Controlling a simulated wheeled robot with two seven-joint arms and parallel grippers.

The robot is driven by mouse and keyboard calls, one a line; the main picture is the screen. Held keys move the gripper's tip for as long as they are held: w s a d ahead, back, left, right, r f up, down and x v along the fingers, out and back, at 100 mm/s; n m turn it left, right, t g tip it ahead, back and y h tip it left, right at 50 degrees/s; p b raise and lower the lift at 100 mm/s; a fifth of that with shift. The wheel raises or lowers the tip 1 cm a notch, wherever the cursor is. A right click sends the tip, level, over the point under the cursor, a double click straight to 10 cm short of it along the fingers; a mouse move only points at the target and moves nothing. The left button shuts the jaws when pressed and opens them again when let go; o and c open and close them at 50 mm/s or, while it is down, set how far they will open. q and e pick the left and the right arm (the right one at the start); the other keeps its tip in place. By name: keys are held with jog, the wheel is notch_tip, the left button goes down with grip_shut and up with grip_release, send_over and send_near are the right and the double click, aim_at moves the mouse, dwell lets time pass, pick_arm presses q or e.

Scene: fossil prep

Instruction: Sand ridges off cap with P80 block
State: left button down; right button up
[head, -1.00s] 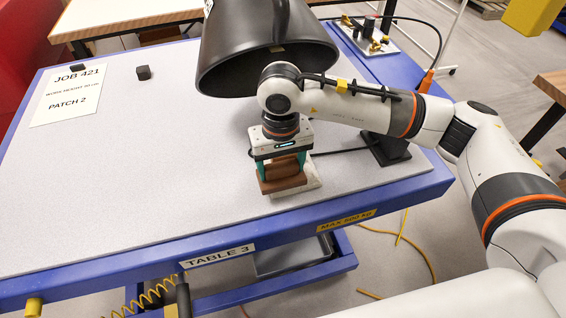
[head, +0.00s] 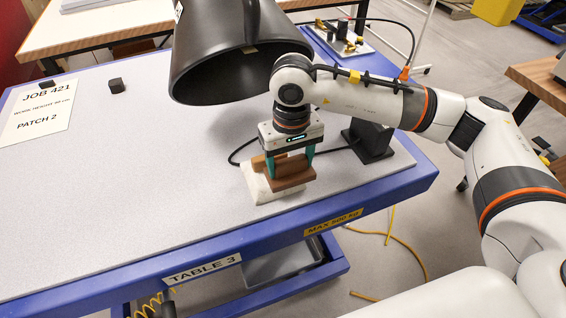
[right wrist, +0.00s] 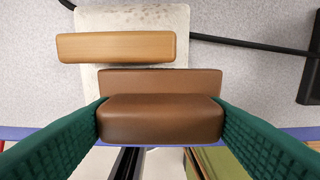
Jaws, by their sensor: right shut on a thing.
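The cap looks like a pale speckled slab (head: 258,187) lying near the front right of the table; its far part also shows in the right wrist view (right wrist: 140,80). A brown sanding block (head: 292,180) with a rounded grip and a flat base is over the slab's right part. My right gripper (head: 290,166) is shut on its grip, the green fingers at both ends in the right wrist view (right wrist: 160,118). A tan bar (right wrist: 117,47) lies across the slab beyond the block. The block's underside is hidden, so contact cannot be told. My left gripper is out of view.
A large black hood (head: 225,60) hangs close behind my right wrist. A black stand (head: 370,140) and a black cable are right of the slab. A small dark cube (head: 116,86) and a job sheet (head: 38,112) lie at the left. The table's middle is clear.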

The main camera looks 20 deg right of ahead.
dwell(0.3)
jog(key=shift+s+a+b, duration=0.1)
jog(key=shift+a+b, duration=0.65)
jog(key=shift+a, duration=2.25)
notch_tip(320, 180, up, 7)
jog(key=p, duration=0.2)
